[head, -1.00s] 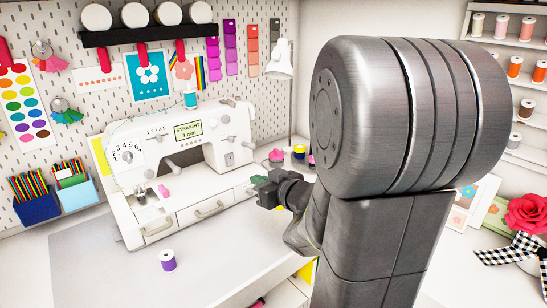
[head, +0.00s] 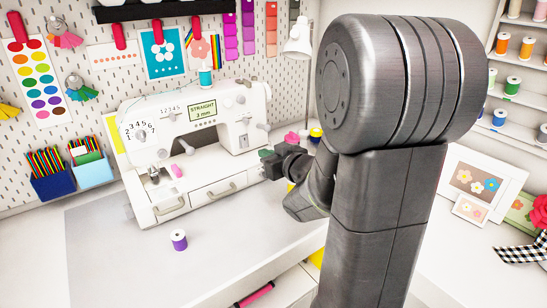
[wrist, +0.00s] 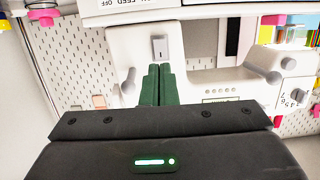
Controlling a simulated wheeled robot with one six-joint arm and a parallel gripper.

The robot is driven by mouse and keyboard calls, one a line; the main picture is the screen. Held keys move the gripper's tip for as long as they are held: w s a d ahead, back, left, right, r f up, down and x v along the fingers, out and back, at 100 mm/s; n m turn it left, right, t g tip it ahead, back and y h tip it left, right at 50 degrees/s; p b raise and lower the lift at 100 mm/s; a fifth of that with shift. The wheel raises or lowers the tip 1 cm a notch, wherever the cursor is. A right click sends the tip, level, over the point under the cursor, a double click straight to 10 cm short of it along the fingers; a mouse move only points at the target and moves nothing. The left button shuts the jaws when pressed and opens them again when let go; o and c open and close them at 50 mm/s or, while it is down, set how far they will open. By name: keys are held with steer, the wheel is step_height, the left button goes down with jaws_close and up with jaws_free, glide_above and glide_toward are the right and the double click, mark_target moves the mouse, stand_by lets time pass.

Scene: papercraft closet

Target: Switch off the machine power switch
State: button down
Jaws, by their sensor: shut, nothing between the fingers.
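The white sewing machine (head: 185,150) stands on the table in the head view. Its power switch, a small grey rocker (wrist: 159,48) on a pale plate, shows in the wrist view, where the machine appears upside down. In the head view the switch plate (head: 244,141) is on the machine's right pillar. My gripper (wrist: 158,70) has its two green fingers shut together and empty, pointing at the switch. The fingertips lie just at the plate's edge in the picture; I cannot tell whether they touch it. In the head view my gripper (head: 264,155) is just right of the pillar.
A knob (wrist: 128,80) sticks out beside the fingers. A purple thread spool (head: 179,240) stands on the table in front of the machine. A lamp (head: 299,38) and small spools stand behind my arm. Picture frames (head: 480,185) lean at the right. The table's front left is clear.

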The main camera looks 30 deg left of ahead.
mark_target(246, 146)
steer(key=p+x, duration=0.1)
steer(key=x, duration=0.7)
steer(key=shift+w+a, duration=0.2)
steer(key=shift+a, duration=0.05)
steer(key=shift+f, duration=0.15)
